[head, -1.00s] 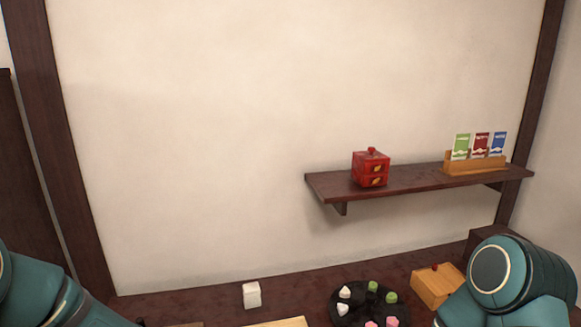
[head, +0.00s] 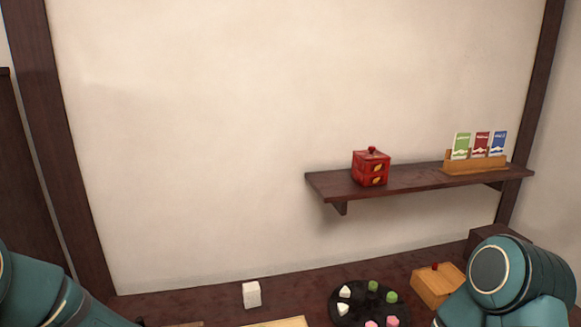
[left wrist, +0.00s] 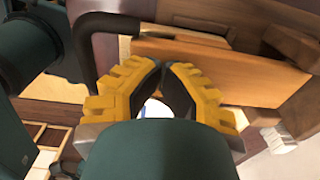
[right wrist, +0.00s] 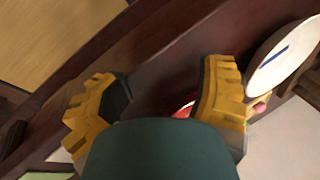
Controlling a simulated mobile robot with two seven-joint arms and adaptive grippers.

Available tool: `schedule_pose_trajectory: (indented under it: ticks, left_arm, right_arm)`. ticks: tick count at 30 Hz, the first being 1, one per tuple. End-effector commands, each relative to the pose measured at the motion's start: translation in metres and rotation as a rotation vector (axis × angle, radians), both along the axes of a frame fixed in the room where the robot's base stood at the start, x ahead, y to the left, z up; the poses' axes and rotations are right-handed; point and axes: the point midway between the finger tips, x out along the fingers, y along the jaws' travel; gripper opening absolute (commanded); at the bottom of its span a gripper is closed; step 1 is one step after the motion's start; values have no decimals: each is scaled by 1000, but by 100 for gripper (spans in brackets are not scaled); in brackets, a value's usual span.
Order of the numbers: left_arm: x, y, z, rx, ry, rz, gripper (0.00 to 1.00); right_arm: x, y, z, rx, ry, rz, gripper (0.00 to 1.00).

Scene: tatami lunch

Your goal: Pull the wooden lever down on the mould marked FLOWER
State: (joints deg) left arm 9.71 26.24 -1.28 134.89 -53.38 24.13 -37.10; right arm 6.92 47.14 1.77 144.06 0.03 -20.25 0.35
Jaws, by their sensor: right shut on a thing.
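No FLOWER marking is readable in any view, and I cannot pick out the lever for certain. In the left wrist view my left gripper (left wrist: 163,68) has its yellow-padded fingertips together, with nothing clearly held. Beyond them is a brown wooden block (left wrist: 235,75), possibly part of a mould. A dark curved bar (left wrist: 88,45) is left of the fingertips. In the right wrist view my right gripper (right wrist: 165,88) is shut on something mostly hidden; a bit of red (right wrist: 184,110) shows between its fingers. Both grippers are outside the head view.
A dark round tray (head: 343,292) holds several small sweets. Beside it are a wooden box (head: 436,287) with a red knob and a white block (head: 251,294). A wall shelf (head: 410,184) carries a red drawer box (head: 371,168) and a card holder (head: 475,164).

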Motion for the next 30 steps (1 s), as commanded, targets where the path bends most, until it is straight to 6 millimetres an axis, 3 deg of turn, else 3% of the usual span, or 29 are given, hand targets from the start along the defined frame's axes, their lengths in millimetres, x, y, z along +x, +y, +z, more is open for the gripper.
schedule_pose_trajectory:
  ticks: [1, 4, 24, 30]
  left_arm:
    - [-1, 0, -6, 0, 5, 0, 0]
    - [-1, 0, -6, -1, 5, 0, 0]
    - [-1, 0, 61, -1, 0, -1, 0]
    - [-1, 0, 71, -1, 0, 0, 0]
  right_arm:
    - [-3, -5, -14, -8, 23, -13, 47]
    - [-1, -5, -14, -9, 18, -9, 47]
    - [-6, -5, 44, -10, 28, -13, 47]
    - [-2, -5, 52, -11, 19, -17, 47]
